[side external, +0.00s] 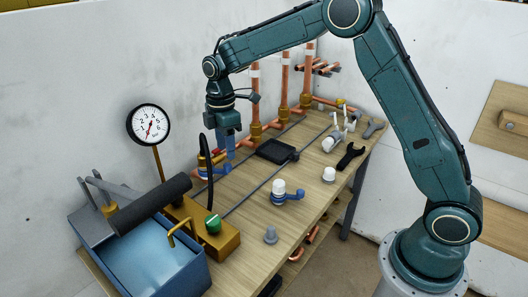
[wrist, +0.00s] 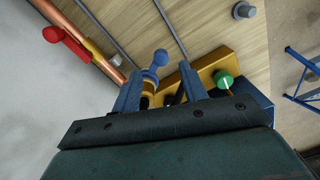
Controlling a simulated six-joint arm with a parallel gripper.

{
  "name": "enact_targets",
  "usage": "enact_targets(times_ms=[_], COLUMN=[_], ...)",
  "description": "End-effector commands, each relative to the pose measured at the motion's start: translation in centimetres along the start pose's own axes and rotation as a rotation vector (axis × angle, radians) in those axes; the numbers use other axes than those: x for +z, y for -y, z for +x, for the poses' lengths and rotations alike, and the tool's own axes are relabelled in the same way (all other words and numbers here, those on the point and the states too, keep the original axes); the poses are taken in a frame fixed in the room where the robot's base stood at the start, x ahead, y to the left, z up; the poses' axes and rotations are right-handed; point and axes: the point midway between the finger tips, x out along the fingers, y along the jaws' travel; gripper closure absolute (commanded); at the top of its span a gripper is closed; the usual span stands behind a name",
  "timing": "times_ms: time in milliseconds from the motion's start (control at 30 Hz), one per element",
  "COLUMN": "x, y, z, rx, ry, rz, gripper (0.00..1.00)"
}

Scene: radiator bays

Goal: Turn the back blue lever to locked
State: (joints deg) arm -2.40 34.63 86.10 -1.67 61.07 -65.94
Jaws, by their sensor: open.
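My gripper (side external: 230,154) points down, open and empty, just above the lever. It also shows in the wrist view (wrist: 159,85), one finger on each side of the lever, with no clear contact. A second blue lever (side external: 292,196), on a white-capped valve, stands nearer the front.
A black hose rises beside the valve. A brass block with a green knob (side external: 213,223) and a blue pump tank (side external: 150,262) stand left. A red lever (wrist: 66,43) is on the copper pipe.

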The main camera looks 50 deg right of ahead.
Motion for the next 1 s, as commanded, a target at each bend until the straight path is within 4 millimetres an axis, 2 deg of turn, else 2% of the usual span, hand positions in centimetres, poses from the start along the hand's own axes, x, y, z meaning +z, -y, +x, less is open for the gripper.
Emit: enact_targets(times_ms=[300,500,700,1000], x=[0.0,0.0,0.0,0.0], y=[-0.1,-0.1,0.0,0.0], z=[-5.5,-7.9,-8.9,-9.0], rx=[0.003,0.002,0.0,0.0], ry=[-0.001,-0.001,0.0,0.0], rz=[0.0,0.001,0.001,0.0], gripper=[0.57,0.57,0.57,0.57])
